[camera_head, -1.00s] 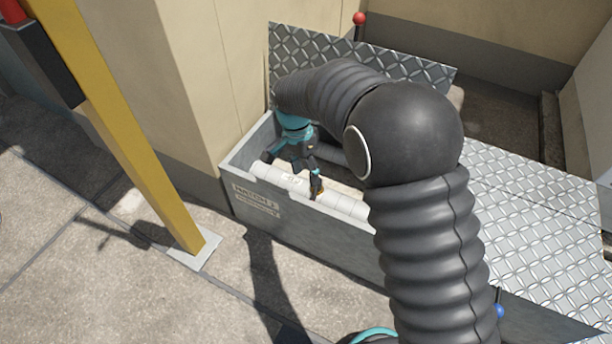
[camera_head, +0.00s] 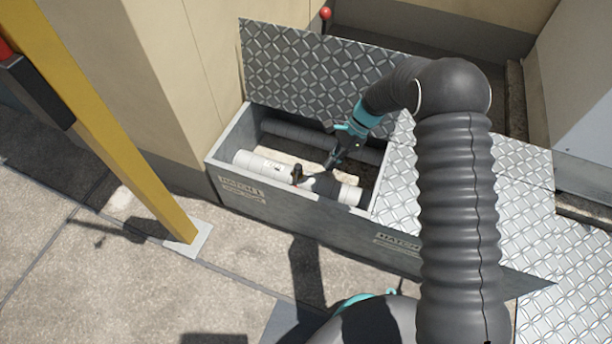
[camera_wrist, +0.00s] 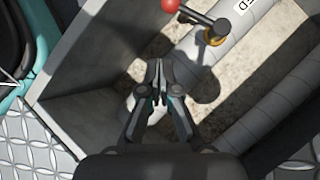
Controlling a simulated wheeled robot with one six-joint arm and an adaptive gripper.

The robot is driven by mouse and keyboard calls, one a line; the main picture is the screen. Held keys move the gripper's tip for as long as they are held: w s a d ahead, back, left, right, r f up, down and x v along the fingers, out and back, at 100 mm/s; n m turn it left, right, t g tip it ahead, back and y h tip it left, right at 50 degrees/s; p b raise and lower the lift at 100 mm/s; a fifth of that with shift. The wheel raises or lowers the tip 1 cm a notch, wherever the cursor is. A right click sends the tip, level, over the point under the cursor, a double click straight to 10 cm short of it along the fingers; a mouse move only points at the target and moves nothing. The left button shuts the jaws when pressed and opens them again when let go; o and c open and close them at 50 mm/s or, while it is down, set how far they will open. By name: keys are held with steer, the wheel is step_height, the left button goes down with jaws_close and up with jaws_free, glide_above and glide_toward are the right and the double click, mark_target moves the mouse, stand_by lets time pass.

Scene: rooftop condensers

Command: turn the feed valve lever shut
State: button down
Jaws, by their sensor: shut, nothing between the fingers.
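The feed valve lever (camera_wrist: 193,17) is a black bar with a red knob on a brass-coloured stem. In the wrist view it lies crosswise to the white pipe (camera_wrist: 205,55), its knob toward the top left. In the head view the lever (camera_head: 297,174) is small and dark on the pipe (camera_head: 258,165) inside the open trench box. My gripper (camera_head: 331,163) reaches down into the box to the right of the lever. In the wrist view my gripper (camera_wrist: 157,70) is shut and empty, apart from the lever, which is up and to the right.
The grey box wall (camera_head: 300,228) surrounds the pipes; a second pipe (camera_head: 305,135) runs along the back. An open tread-plate lid (camera_head: 310,75) stands behind, and closed plates (camera_head: 525,185) lie at right. A yellow post (camera_head: 120,130) stands at left.

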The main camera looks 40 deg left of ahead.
mark_target(296, 180)
steer(key=shift+n+y, duration=0.5)
steer(key=shift+n, duration=0.1)
steer(key=x, duration=0.3)
steer(key=a+x, duration=0.1)
steer(key=x, duration=0.2)
steer(key=a+r+x, duration=0.1)
steer(key=x, duration=0.3)
steer(key=shift+s+f, duration=0.1)
steer(key=shift+s, duration=0.2)
